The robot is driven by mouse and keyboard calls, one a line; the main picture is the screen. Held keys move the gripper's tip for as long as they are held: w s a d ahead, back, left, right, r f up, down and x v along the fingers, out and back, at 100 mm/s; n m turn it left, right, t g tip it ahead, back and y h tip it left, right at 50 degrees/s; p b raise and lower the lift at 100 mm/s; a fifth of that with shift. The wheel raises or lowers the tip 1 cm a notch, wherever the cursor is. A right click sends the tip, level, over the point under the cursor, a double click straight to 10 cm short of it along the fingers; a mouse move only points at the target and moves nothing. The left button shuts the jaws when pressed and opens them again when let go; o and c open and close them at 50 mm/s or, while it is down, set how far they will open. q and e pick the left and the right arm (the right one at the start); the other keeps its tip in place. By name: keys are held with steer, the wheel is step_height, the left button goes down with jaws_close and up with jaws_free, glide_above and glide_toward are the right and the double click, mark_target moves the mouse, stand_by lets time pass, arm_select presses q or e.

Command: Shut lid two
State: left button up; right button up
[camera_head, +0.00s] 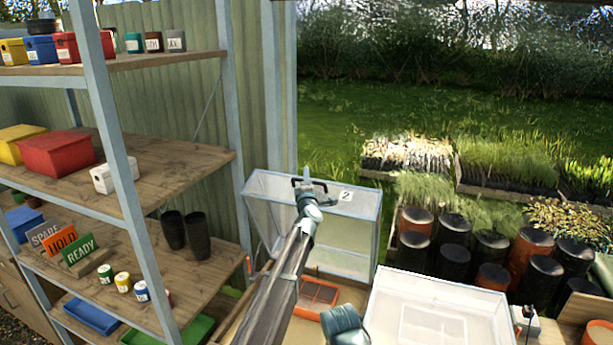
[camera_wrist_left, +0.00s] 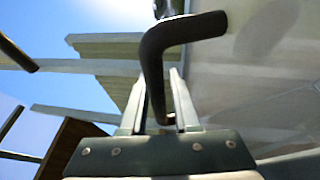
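Lid two (camera_head: 335,240) is a clear panel in a pale frame, with a white label "2". It stands raised, close to upright, behind an opening with an orange tray (camera_head: 316,296) in it. Its dark handle (camera_head: 299,183) is near the top edge. My left gripper (camera_head: 308,192) is at this handle. In the left wrist view the black bent handle (camera_wrist_left: 153,75) passes between my left fingers (camera_wrist_left: 158,105), which look closed around it. The lid's pale panel shows at the right there.
Another pale, translucent lid (camera_head: 437,312) lies flat at the front, right of the opening. Wooden shelves (camera_head: 180,165) with boxes, signs and pots stand at the left. Dark and terracotta pots (camera_head: 453,250) and planting beds (camera_head: 505,165) are at the right.

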arm_select(q)
steer(key=shift+w, duration=0.1)
jaws_close()
stand_by(1.4)
